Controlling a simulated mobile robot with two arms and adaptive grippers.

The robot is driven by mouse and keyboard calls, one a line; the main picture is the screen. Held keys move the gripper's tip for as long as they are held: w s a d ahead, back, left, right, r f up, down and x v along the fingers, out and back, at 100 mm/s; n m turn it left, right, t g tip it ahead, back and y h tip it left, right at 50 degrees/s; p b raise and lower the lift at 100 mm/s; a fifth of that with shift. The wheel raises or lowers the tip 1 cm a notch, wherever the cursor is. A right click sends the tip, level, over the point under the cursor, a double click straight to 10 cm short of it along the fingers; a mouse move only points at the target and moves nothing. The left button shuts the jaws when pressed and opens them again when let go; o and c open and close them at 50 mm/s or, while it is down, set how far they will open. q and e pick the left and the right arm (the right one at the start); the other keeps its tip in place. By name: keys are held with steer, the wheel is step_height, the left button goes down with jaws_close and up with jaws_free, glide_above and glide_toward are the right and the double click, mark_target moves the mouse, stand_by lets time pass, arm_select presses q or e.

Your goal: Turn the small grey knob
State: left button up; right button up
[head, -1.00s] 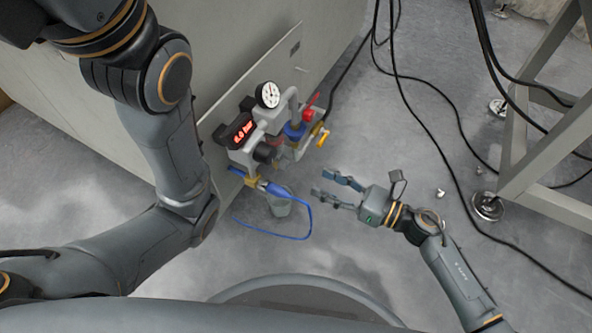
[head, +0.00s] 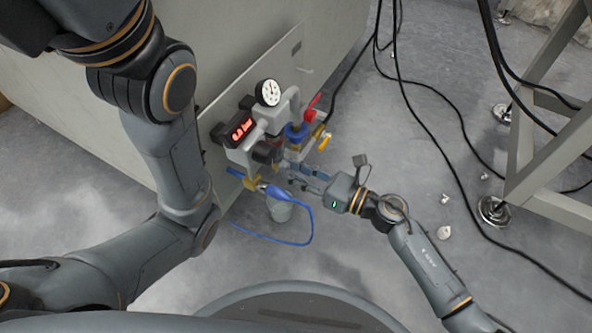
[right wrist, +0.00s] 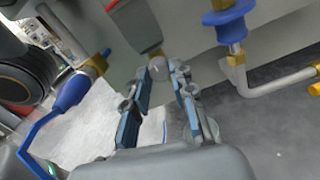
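The small grey knob (right wrist: 160,63) shows in the right wrist view under a brass collar at the bottom of a grey bowl (right wrist: 138,24). In the head view I cannot make it out behind the fingers. My right gripper (right wrist: 166,68) is open, its two blue-padded fingers apart with their tips around or just short of the knob. I cannot tell whether they touch it. In the head view the right gripper (head: 288,172) reaches in from the right, below the valve assembly. My left arm crosses the left side, but its gripper is out of view.
A gauge (head: 269,93), red-lit display (head: 241,128), black knob (head: 266,151), blue part (head: 296,133) and red handle (head: 313,106) crowd the machine panel. A blue hose (head: 300,236) loops beside a clear cup (head: 280,212). Black cables and a metal frame (head: 535,150) stand right.

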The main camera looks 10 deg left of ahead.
jaws_close()
steer(key=m+p, duration=0.3)
steer(key=m, duration=0.1)
steer(key=shift+r+p, duration=0.3)
steer(key=shift+p, duration=0.1)
steer(key=shift+m, duration=0.5)
steer(key=shift+f+m+p, duration=0.25)
steer(key=shift+m+p, duration=0.1)
steer(key=shift+m, duration=0.05)
steer(key=o, duration=0.6)
jaws_free()
steer(key=shift+o, duration=0.5)
